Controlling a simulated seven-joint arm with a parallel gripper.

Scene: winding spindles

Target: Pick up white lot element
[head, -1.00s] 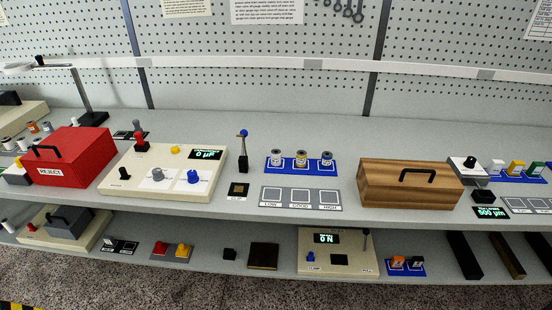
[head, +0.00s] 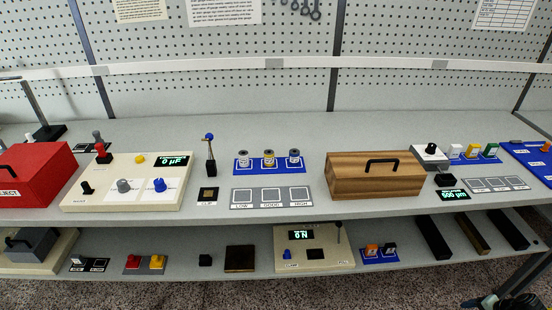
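A small white element (head: 455,151) stands on a blue mat at the right of the upper shelf, left of a yellow one (head: 473,151) and a green one (head: 490,150). On another blue mat (head: 237,171) at the middle stand three spool-like pieces: one pale-topped (head: 243,159), one yellow-banded (head: 268,158), one blue-banded (head: 294,157). I cannot read a lot mark on any of them.
A wooden box (head: 350,182) with a black handle stands between the two mats. A red REJECT box (head: 40,172) and a cream panel (head: 125,197) are at left. The LOW/GOOD/HIGH tray (head: 271,198) looks empty. Dark machinery (head: 512,300) shows at bottom right.

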